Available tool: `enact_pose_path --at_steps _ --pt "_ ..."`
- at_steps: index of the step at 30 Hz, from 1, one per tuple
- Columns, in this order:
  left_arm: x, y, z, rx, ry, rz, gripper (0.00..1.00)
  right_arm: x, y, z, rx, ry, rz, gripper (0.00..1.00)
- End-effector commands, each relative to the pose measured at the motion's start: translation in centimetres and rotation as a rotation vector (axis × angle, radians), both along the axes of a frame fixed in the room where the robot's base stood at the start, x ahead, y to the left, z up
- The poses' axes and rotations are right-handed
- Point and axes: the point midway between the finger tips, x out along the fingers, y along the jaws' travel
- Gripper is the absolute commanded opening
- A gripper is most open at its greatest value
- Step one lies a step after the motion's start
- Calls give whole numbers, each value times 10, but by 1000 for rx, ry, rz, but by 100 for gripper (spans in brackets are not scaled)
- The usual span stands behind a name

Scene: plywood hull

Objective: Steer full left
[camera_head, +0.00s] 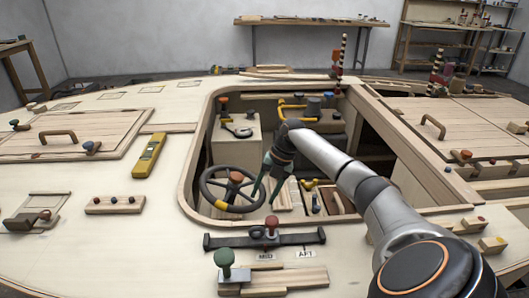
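The dark steering wheel (234,209) sits at the left front inside the sunken cockpit, with an orange-brown knob (236,177) at its hub. My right gripper (266,196) points down at the right side of the wheel's rim. Its two green fingers are spread apart, one by the rim and one just to the right of it. I cannot tell whether either finger touches the rim. My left gripper is not in view.
The cockpit's raised wooden edge (190,165) surrounds the wheel. A lever bar with a red knob (272,226) and a green-knobbed slider (225,259) stand in front. A yellow level (149,155) lies on the left deck. Yellow-handled fittings (298,109) are farther back.

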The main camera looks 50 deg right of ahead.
Motion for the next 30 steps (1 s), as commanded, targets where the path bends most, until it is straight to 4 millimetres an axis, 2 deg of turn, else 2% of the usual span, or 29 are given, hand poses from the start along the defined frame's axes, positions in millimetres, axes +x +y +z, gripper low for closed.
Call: enact_pose_path --at_steps 6,10,24,30 --pt "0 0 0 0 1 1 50 0 0 1 2 0 1 57" --pt "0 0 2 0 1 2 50 -1 -2 9 1 -1 0 57" --pt "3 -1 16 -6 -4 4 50 -20 -31 97 0 -3 -1 57" --pt "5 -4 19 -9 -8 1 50 -24 -37 115 1 0 -1 57"
